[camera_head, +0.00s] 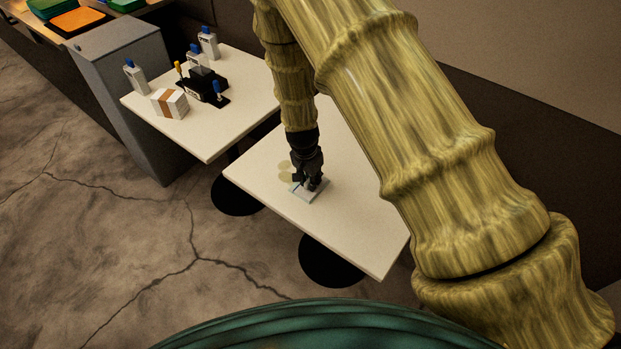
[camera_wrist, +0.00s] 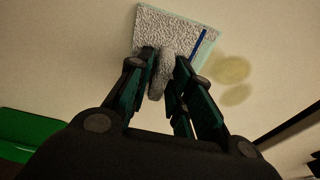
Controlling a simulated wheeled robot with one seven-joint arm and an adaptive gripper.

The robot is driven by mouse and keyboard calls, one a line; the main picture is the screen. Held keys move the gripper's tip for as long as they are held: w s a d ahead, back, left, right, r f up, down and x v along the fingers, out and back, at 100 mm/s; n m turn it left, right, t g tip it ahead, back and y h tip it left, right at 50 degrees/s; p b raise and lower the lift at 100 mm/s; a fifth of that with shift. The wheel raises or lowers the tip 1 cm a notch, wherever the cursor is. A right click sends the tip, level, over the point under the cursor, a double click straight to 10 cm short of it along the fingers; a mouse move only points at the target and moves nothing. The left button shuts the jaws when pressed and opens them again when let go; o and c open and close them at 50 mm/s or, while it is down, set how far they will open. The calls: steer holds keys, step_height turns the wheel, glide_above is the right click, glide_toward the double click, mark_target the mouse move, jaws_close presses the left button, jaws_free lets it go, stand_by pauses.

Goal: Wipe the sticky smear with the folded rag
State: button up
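The folded rag (camera_wrist: 181,25) is light grey and textured, with a blue stripe and a pale green edge. It lies on the near white table and also shows in the head view (camera_head: 316,194). My gripper (camera_wrist: 167,58) points down at the rag with its fingers on both sides of a raised grey fold, which is pinched between them. In the head view my gripper (camera_head: 310,183) is at the rag.
The near white table (camera_head: 350,236) is otherwise clear. A second white table (camera_head: 218,137) at the left holds white bottles (camera_head: 208,42), a black caddy (camera_head: 206,83) and a banded white stack (camera_head: 170,102). A grey cabinet (camera_head: 125,60) stands beyond.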

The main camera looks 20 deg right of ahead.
steer(key=shift+r+p, duration=0.3)
steer(key=shift+r, duration=0.05)
steer(key=shift+c, duration=0.4)
jaws_close()
steer(key=shift+w+a+f+b, duration=0.1)
steer(key=shift+w+a+b, duration=0.1)
steer(key=shift+w+a, duration=0.7)
steer(key=shift+w+a+f+b, duration=0.15)
steer(key=shift+w+a, duration=0.5)
steer(key=shift+w, duration=0.35)
steer(key=shift+s, duration=0.2)
